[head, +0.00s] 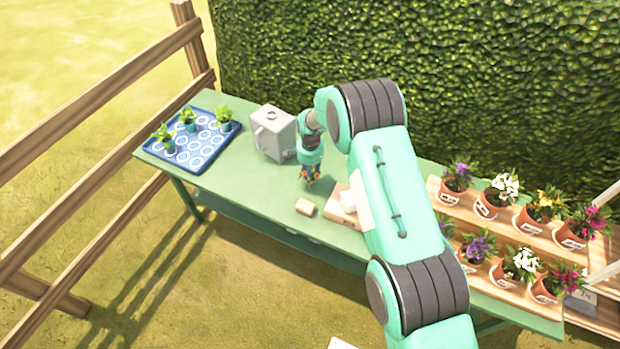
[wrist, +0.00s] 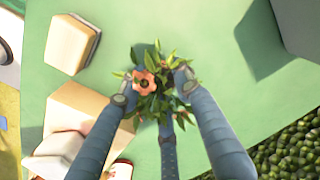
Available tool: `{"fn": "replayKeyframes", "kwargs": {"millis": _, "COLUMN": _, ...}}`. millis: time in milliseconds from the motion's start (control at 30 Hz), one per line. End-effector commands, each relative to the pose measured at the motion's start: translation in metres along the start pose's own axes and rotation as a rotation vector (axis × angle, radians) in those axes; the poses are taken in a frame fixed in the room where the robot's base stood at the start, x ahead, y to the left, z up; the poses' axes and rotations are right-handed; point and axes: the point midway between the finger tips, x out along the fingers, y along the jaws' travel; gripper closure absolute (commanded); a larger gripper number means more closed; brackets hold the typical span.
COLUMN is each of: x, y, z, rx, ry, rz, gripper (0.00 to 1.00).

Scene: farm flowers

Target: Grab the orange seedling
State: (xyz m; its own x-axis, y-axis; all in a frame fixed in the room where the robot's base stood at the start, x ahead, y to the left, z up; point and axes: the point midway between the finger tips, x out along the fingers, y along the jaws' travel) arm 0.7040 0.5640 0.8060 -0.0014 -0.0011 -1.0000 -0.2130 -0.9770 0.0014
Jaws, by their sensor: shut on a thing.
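The orange seedling (wrist: 147,84) shows in the wrist view as an orange flower with green leaves. It also shows small in the head view (head: 308,180), at the lower end of my gripper (head: 309,174). In the wrist view my gripper's fingers (wrist: 153,88) close around the plant from several sides, and it is shut on the seedling. The leaves hide the seedling's base, so I cannot tell whether it touches the green table (head: 240,190).
A blue tray (head: 207,137) with green seedlings stands at the left end. A grey watering can (head: 272,135) is behind my gripper. A tan block (head: 305,207) and a wooden box (head: 340,212) lie in front. A wooden rack (head: 516,238) of potted flowers is at the right.

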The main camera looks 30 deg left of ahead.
Motion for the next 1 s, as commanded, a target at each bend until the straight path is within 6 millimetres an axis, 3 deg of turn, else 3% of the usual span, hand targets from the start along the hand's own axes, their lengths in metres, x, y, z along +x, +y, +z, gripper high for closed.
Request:
{"fn": "replayKeyframes", "kwargs": {"millis": 500, "x": -0.071, "y": -0.001, "z": -0.001, "rx": 0.0, "ry": 0.002, "rz": -0.002, "gripper": 0.9}}
{"fn": "replayKeyframes", "kwargs": {"millis": 700, "x": -0.082, "y": -0.001, "z": 0.0, "rx": 0.0, "ry": 0.001, "rz": -0.001, "gripper": 0.9}}
{"fn": "replayKeyframes", "kwargs": {"millis": 1000, "x": -0.083, "y": -0.001, "z": 0.0, "rx": 0.0, "ry": 0.001, "rz": -0.001, "gripper": 0.9}}
